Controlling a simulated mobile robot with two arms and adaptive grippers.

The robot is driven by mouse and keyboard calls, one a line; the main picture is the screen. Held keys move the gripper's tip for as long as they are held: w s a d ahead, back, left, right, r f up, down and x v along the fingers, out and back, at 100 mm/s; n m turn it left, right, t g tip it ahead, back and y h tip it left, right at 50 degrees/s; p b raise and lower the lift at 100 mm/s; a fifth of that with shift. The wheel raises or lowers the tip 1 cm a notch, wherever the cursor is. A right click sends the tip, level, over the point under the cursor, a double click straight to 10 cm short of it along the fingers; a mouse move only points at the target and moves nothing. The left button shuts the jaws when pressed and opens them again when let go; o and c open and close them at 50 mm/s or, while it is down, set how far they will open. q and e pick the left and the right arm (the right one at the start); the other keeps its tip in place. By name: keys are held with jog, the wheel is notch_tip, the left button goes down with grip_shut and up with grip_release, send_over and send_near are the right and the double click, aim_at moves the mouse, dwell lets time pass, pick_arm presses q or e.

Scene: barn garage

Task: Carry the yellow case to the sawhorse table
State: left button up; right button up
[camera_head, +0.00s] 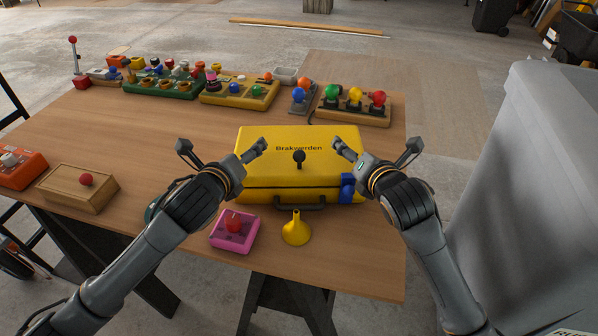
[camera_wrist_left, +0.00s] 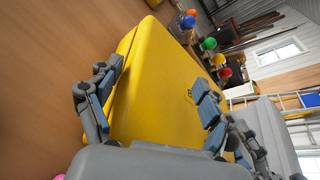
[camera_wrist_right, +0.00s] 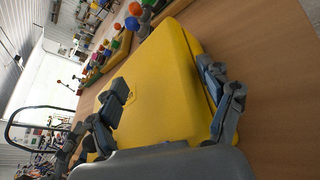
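The yellow case (camera_head: 262,172) lies flat on the wooden table (camera_head: 130,145), its dark handle facing me, with "Brakwerden" on its lid. The table stands on black trestle legs. My left gripper (camera_head: 221,150) is open at the case's left side, one finger over the lid and the other out over the table. My right gripper (camera_head: 377,148) is open in the same way at the right side. Both wrist views show the case, in the left (camera_wrist_left: 165,85) and in the right (camera_wrist_right: 165,85), between spread fingers. I cannot tell whether any finger touches it.
A pink button box (camera_head: 247,241) and a yellow funnel (camera_head: 296,232) stand in front of the case. A wooden button box (camera_head: 62,187) is at left. Boards with coloured knobs (camera_head: 165,88) line the back. A large grey bin (camera_head: 530,180) stands close at right.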

jog(key=shift+s, duration=0.1)
pick_arm(q)
jog(key=v, duration=1.1)
jog(key=shift+s, duration=0.4)
pick_arm(e)
jog(key=v, duration=1.2)
